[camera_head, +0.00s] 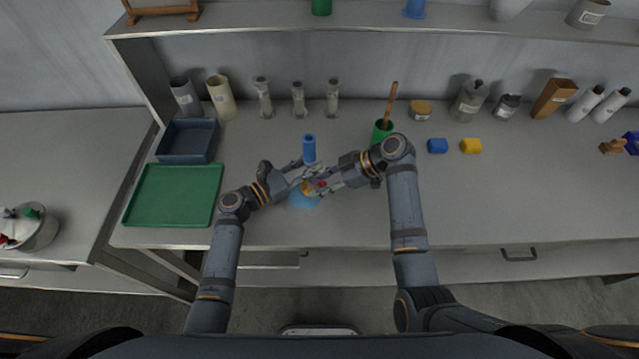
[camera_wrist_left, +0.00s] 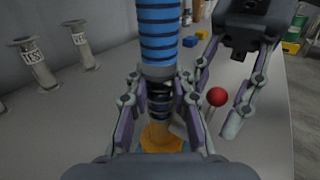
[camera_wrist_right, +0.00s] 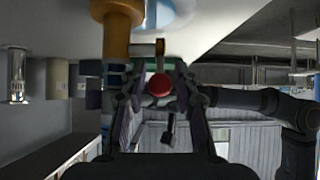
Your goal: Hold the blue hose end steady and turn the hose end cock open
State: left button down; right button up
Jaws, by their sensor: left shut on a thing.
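The blue hose end (camera_head: 309,148) stands upright at the middle of the bench. In the left wrist view it is a blue hose with dark bands (camera_wrist_left: 158,28) above a dark ribbed neck. My left gripper (camera_wrist_left: 160,100) is shut on that neck; it also shows in the head view (camera_head: 304,170). Below is the orange-brass cock body (camera_wrist_left: 160,138), also in the right wrist view (camera_wrist_right: 118,30). The cock's red knob (camera_wrist_left: 217,97) sits between the fingers of my right gripper (camera_wrist_right: 160,80), which look apart. Whether either finger touches the knob is unclear.
A blue disc (camera_head: 303,201) lies beneath the cock. A green tray (camera_head: 172,196) and a dark blue bin (camera_head: 187,141) stand left. A green cup (camera_head: 381,131) with a wooden handle stands behind my right arm. The bench front at the right is clear.

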jog(key=shift+d, duration=0.1)
jog(key=v, duration=1.2)
